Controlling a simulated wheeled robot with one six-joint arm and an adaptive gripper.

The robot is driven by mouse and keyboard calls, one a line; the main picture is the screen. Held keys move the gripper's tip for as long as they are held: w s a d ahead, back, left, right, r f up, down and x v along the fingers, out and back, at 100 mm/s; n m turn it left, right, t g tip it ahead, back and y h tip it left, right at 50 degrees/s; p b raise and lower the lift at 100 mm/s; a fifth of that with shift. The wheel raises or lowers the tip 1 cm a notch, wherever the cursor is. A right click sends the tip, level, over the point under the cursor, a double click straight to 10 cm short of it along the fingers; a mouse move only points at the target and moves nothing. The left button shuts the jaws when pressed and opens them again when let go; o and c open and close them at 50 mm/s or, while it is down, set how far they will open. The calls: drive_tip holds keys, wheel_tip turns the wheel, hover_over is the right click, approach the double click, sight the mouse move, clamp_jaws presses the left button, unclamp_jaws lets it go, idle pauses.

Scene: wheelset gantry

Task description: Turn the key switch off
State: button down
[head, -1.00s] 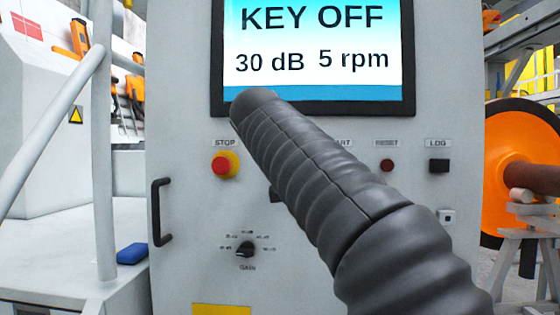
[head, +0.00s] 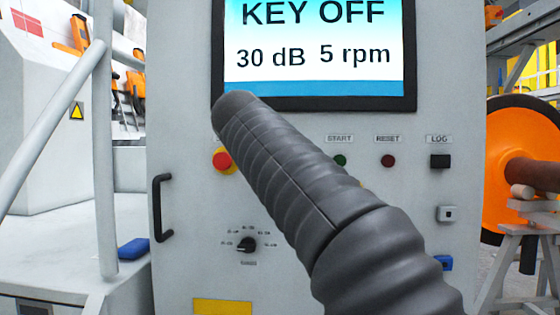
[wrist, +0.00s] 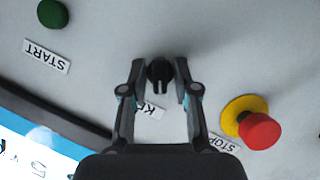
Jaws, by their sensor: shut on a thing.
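The key switch (wrist: 159,75) is a black knob on the grey panel, seen upside down in the wrist view, with a partly covered label below it. My gripper (wrist: 160,74) has one finger on each side of the knob and is shut on it. In the head view my dark ribbed arm hides the gripper and the key switch. The panel's screen (head: 318,50) reads "KEY OFF", "30 dB" and "5 rpm".
The red STOP button on its yellow base (wrist: 258,128) stands close beside my right finger in the wrist view. The green START button (wrist: 52,13), red RESET button (head: 388,161), black LOG button (head: 440,161) and a rotary knob (head: 246,244) share the panel.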

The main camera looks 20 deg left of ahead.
drive_tip(key=shift+r, duration=0.1)
drive_tip(key=c, duration=1.2)
unclamp_jaws()
drive_tip(key=shift+a, duration=0.1)
drive_tip(key=shift+o, duration=0.2)
drive_tip(key=v, duration=1.2)
drive_tip(key=shift+a, duration=0.1)
